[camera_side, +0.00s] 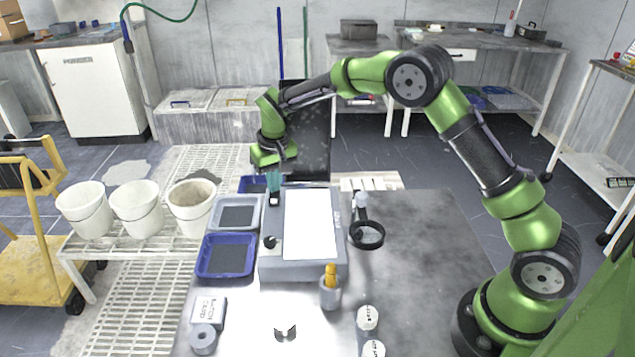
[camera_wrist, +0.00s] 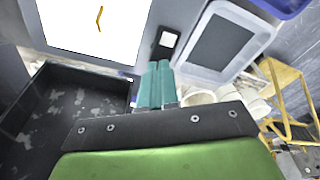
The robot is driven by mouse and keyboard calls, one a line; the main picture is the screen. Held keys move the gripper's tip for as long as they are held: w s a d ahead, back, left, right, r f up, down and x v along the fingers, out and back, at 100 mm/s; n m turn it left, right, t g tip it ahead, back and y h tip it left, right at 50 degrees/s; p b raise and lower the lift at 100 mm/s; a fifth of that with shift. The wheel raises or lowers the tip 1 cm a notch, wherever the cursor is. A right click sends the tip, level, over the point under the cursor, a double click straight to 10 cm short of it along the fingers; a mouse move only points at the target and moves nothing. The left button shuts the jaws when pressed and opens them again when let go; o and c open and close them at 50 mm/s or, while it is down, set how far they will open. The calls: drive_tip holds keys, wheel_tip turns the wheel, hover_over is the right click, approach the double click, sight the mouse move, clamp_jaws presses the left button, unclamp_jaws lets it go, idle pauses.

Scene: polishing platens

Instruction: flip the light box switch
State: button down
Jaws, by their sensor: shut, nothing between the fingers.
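The light box (camera_side: 298,262) is a grey case with a bright white panel (camera_side: 310,224) on the bench. The panel also shows in the wrist view (camera_wrist: 90,22). Its switch (camera_wrist: 165,42) is a small dark plate with a pale rocker, beside the panel. In the side view the switch (camera_side: 274,199) sits at the case's far left corner. My gripper (camera_side: 273,184) is shut and empty, its teal fingers pointing down at the switch. In the wrist view the fingertips (camera_wrist: 158,66) lie just short of the switch; I cannot tell whether they touch it.
A grey tray (camera_side: 258,213) and a blue tray (camera_side: 202,262) stand left of the box. A black knob (camera_side: 270,242) is on the case. A magnifier (camera_side: 367,236) stands right, a cup (camera_side: 330,294) in front. The bench's right side is clear.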

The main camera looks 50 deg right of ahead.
sight(278, 196)
drive_tip(key=shift+f, duration=0.6)
drive_tip(key=shift+r, duration=3.6)
drive_tip(key=shift+s+a+f, duration=0.15)
drive_tip(key=shift+s+f, duration=0.55)
drive_tip(key=shift+s, duration=0.05)
drive_tip(key=s+r+t, duration=0.1)
drive_tip(key=s+r, duration=0.3)
drive_tip(key=s, duration=0.6)
drive_tip(key=s+r+t+y, duration=0.1)
drive_tip(key=s+r, duration=0.3)
drive_tip(key=s, duration=0.5)
drive_tip(key=s+r+m+t+y, duration=0.1)
drive_tip(key=s+r+t, duration=0.2)
drive_tip(key=s, duration=0.7)
drive_tip(key=shift+s+r, duration=0.35)
drive_tip(key=shift+r, duration=0.55)
